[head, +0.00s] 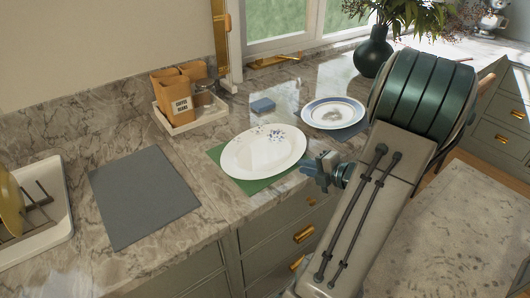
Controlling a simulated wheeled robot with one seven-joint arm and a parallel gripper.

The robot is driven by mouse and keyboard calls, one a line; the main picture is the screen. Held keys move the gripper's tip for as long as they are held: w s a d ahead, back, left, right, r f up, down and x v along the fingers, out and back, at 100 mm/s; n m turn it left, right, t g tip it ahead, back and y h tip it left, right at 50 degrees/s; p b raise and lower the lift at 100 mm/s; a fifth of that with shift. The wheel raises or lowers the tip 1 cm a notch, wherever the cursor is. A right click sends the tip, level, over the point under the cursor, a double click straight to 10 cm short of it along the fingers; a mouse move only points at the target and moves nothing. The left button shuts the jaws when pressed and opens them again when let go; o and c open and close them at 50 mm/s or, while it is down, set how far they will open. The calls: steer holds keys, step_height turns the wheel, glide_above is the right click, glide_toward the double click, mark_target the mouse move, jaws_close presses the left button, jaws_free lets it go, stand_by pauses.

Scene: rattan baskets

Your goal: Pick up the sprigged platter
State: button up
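The sprigged platter (262,158) is a white oval dish with small dark blue sprigs near its far edge and right side. It lies on a green mat (220,156) close to the counter's front edge. My gripper (314,171) is just right of the platter's right end, at the counter's front edge. It is small and seen from behind, partly hidden by my arm. Whether its fingers are apart or touch the rim cannot be told. The platter appears to lie flat.
A round blue-rimmed plate (333,112) lies on a dark mat behind my gripper. A bare grey mat (143,196) and a dish rack (38,212) are left.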

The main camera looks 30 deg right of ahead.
mark_target(294, 173)
steer(key=x, duration=0.5)
steer(key=shift+s+f, duration=0.1)
jaws_close()
stand_by(1.2)
